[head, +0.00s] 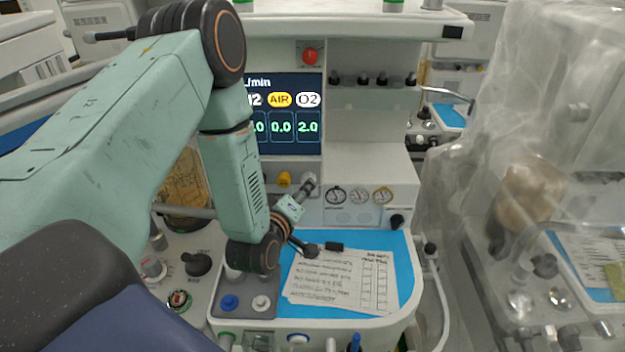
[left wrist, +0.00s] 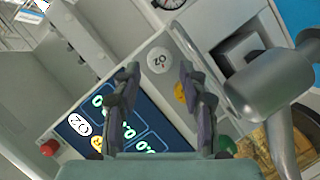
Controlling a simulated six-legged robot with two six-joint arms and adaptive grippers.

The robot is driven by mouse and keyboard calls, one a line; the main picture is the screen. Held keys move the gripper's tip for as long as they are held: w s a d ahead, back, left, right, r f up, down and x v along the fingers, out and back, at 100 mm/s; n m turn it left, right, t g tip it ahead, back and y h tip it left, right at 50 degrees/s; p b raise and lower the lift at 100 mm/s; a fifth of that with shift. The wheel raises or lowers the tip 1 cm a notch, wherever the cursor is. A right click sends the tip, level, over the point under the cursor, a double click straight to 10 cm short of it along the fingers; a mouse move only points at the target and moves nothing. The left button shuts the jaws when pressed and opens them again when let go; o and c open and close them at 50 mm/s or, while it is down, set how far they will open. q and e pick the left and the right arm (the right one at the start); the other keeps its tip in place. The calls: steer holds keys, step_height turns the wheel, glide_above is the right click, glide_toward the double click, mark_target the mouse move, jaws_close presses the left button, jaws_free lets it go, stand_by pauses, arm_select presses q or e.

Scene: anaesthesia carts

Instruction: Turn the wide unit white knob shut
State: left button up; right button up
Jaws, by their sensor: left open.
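The white knob (left wrist: 160,60), marked O2, sits on the panel below the flow display in the left wrist view. My left gripper (left wrist: 159,75) is open, with one finger on each side of the knob in the picture; I cannot tell whether they touch it. In the head view my left gripper (head: 307,184) is at the panel under the display's right side and hides most of the knob. The display (head: 290,112) on the wide unit (head: 367,165) reads 2.0 under O2 and 0.0 under AIR. My right gripper is not in view.
A yellow knob (head: 284,179) sits just left of the gripper, and a green knob (left wrist: 226,145) lies beyond it. Round gauges (head: 358,195) are to the right. A blue worktop with papers (head: 345,280) lies below. A plastic-covered unit (head: 540,150) stands at right.

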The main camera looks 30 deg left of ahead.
arm_select(q)
steer(key=x, duration=0.5)
steer(key=shift+w+a+p, duration=0.1)
steer(key=shift+w+p, duration=0.15)
steer(key=shift+p, duration=0.1)
steer(key=shift+w+f, duration=0.15)
steer(key=shift+w, duration=0.3)
steer(key=shift+s+a, duration=0.15)
steer(key=shift+s, duration=0.15)
steer(key=shift+c, duration=0.3)
steer(key=shift+r, duration=0.2)
steer(key=shift+c, duration=0.7)
steer(key=shift+w, duration=0.15)
steer(key=c, duration=0.5)
steer(key=shift+c, duration=0.9)
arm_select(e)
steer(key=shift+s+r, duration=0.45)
